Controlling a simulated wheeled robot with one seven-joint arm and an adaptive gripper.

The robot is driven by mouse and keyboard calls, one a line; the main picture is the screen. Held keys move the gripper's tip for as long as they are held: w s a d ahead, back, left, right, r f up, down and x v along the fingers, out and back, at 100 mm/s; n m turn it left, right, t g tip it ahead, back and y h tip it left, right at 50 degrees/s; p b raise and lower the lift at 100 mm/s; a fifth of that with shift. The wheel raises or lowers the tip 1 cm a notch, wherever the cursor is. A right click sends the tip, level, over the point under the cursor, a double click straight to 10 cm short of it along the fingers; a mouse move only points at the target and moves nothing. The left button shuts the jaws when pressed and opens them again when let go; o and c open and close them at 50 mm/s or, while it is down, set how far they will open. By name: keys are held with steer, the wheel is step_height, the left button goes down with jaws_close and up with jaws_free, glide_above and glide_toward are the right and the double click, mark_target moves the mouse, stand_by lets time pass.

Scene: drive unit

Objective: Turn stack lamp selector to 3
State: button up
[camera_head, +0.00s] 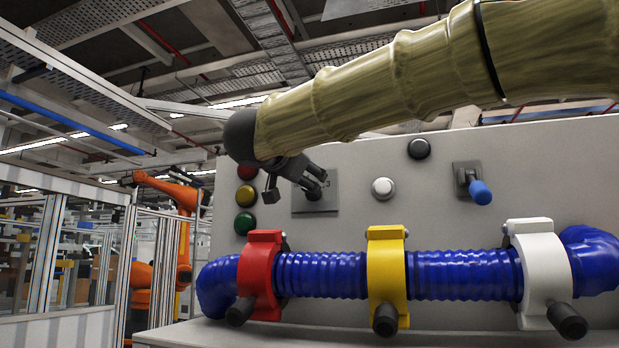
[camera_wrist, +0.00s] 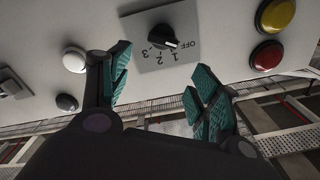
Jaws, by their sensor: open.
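The stack lamp selector is a small black knob (camera_wrist: 163,36) on a grey square plate (camera_wrist: 187,14) with the marks OFF, 1, 2 and 3, in the wrist view. I cannot tell surely which mark the knob points at. In the head view the plate (camera_head: 328,205) is partly covered by my gripper (camera_head: 294,188), and the knob is hard to make out. In the wrist view my gripper (camera_wrist: 161,66) is open and empty. Its teal-padded fingers stand apart on either side, with the knob showing between and beyond their tips, not gripped.
Red (camera_head: 247,172), yellow (camera_head: 246,195) and green (camera_head: 245,223) round lamps or buttons sit left of the plate. White (camera_head: 382,188) and black (camera_head: 419,148) buttons and a blue-handled lever (camera_head: 480,191) are to the right. A blue hose (camera_head: 322,274) with coloured clamps runs below.

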steer(key=x, duration=0.3)
steer(key=f+p+x, duration=0.1)
steer(key=x, duration=0.1)
steer(key=a+x, duration=0.1)
steer(key=x, duration=0.2)
steer(key=shift+w+d+f+p, duration=0.1)
steer(key=shift+w+f+p, duration=0.25)
steer(key=shift+w+f, duration=0.1)
steer(key=shift+s+d+r, duration=0.15)
steer(key=shift+s+r, duration=0.4)
steer(key=shift+s, duration=0.35)
steer(key=shift+w+f, duration=0.25)
steer(key=shift+w, duration=0.3)
steer(key=shift+w+f, duration=0.3)
steer(key=shift+w, duration=0.3)
steer(key=shift+c, duration=0.5)
steer(key=shift+s+r, duration=0.3)
steer(key=shift+s, duration=0.3)
steer(key=c, duration=0.7)
steer(key=shift+c, duration=1.2)
